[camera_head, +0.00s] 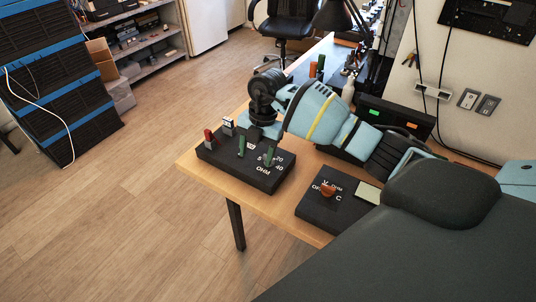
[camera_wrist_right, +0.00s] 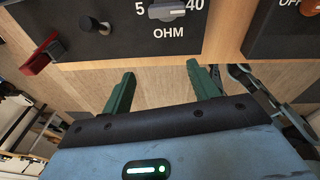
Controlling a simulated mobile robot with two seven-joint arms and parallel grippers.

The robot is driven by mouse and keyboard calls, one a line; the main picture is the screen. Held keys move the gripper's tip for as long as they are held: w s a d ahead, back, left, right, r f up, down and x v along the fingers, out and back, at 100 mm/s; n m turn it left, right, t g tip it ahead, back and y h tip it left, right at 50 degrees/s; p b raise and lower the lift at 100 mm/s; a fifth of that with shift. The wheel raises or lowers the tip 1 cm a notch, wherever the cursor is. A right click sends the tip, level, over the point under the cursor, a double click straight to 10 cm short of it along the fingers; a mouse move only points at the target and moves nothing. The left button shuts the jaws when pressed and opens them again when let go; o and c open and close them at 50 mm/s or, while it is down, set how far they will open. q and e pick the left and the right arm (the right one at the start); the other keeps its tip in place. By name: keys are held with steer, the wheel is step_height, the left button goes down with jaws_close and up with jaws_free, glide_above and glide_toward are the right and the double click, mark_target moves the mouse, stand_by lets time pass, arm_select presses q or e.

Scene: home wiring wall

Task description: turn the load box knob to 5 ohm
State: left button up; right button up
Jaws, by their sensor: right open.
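The black load box (camera_head: 239,168) lies on the wooden table near its left corner, marked OHM with numbers. Its grey knob (camera_wrist_right: 174,11) shows at the top of the right wrist view, between the 5 at left and the 40 at right. It lies roughly crosswise; I cannot tell surely which number it points to. In the head view the knob is hidden or too small to tell. My right gripper (camera_head: 256,150) is over the load box, its green fingers spread and empty. In the wrist view the fingers (camera_wrist_right: 162,85) are apart from the knob. My left gripper is not in view.
A second black box (camera_head: 313,208) with an orange knob (camera_head: 327,189) lies to the right. A desk lamp and more items stand farther back.

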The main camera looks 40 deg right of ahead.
steer(key=d+r, duration=0.1)
steer(key=d+r+m+h, duration=0.1)
steer(key=d, duration=0.1)
steer(key=w+d+r+h, duration=0.1)
steer(key=d, duration=0.1)
steer(key=shift+w+d+r+m, duration=0.1)
steer(key=shift+d+m, duration=0.05)
steer(key=shift+m, duration=0.15)
steer(key=shift+f+b, duration=0.3)
steer(key=shift+f, duration=3.6)
steer(key=c, duration=1)
